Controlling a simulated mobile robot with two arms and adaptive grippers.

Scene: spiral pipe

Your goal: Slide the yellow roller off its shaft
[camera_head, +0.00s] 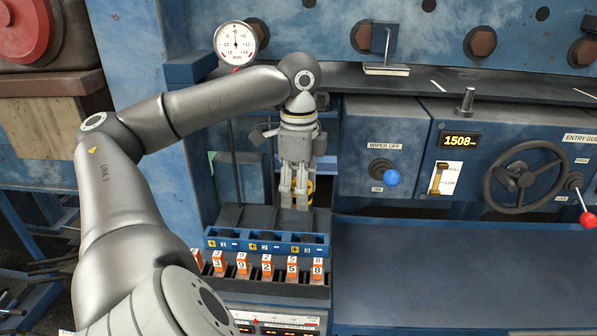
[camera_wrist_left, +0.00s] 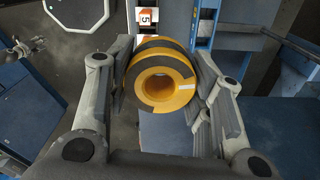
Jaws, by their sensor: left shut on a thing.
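The yellow roller (camera_wrist_left: 170,84) has dark bands and a round hole through its middle. In the left wrist view it sits between the two fingers of my left gripper (camera_wrist_left: 165,90), which is shut on it. The hole shows empty on the side facing the wrist camera. In the head view my left gripper (camera_head: 295,196) points down in front of the blue machine, and only a sliver of the roller (camera_head: 310,187) shows behind its fingers. I cannot make out a shaft inside the roller. My right gripper is not in view.
Below the gripper is a blue numbered rack (camera_head: 268,247) with several orange number tags (camera_head: 266,268). A broad blue surface (camera_head: 450,270) at the lower right is clear.

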